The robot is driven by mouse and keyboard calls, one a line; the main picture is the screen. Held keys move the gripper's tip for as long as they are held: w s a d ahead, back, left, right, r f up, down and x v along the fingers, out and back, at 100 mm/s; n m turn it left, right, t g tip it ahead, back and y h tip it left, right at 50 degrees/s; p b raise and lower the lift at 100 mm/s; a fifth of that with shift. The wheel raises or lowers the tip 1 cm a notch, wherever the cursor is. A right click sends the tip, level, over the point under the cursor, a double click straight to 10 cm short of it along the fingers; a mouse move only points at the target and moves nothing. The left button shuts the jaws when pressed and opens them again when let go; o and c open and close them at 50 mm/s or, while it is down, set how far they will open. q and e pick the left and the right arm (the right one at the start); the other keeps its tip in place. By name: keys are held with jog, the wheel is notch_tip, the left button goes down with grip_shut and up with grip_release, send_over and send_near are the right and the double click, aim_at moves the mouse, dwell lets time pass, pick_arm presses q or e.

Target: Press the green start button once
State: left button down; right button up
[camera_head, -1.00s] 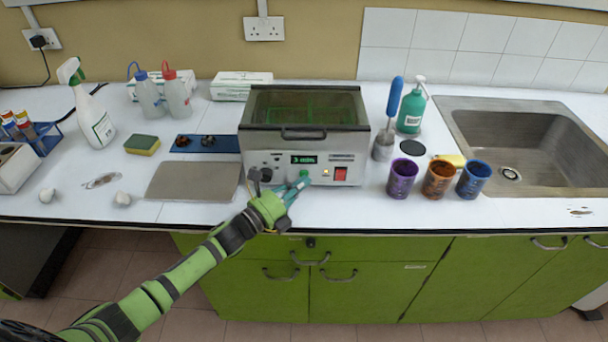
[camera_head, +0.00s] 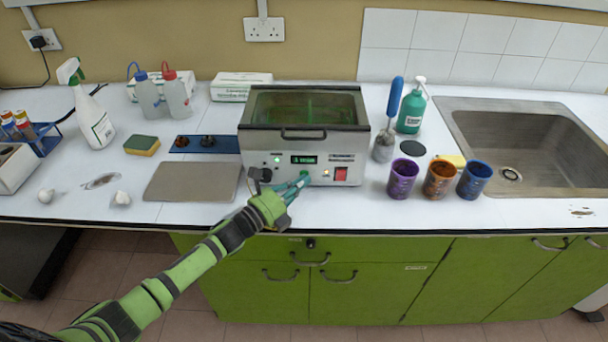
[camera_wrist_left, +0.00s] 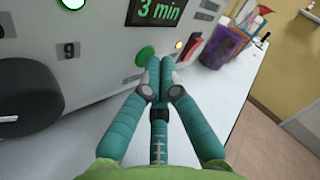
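The bench machine, a steel box with a glass lid (camera_head: 305,107), has a front panel with a lit green display (camera_head: 304,159) that reads "3 min" in the left wrist view (camera_wrist_left: 157,10). The round green start button (camera_wrist_left: 145,56) sits below the display. My left gripper (camera_head: 303,178) is at the panel, and its fingertips cover the button in the head view. In the left wrist view the gripper's fingers (camera_wrist_left: 154,70) are shut together with nothing between them. The tips overlap the button's lower right edge; I cannot tell whether they touch. My right gripper is not in view.
A red switch (camera_head: 341,174) and a small amber light (camera_wrist_left: 179,45) are right of the button. A black knob (camera_wrist_left: 22,97) is at the left. Purple, orange and blue cups (camera_head: 473,180) stand to the right. A grey plate (camera_head: 193,181) lies left of the machine.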

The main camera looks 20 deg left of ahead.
pick_arm(q)
jog(key=shift+s+r, duration=0.1)
jog(key=shift+s, duration=0.05)
jog(key=shift+s+d+p, duration=0.2)
jog(key=shift+s+p, duration=0.15)
jog(key=shift+s, duration=0.25)
jog(key=shift+s+d+p, duration=0.25)
jog(key=shift+s+p, duration=0.15)
jog(key=shift+s, duration=0.4)
jog(key=shift+s+d+p, duration=0.2)
jog(key=shift+s+p, duration=0.2)
jog(key=shift+s, duration=0.35)
jog(key=shift+s+d, duration=0.25)
jog(key=shift+s, duration=0.6)
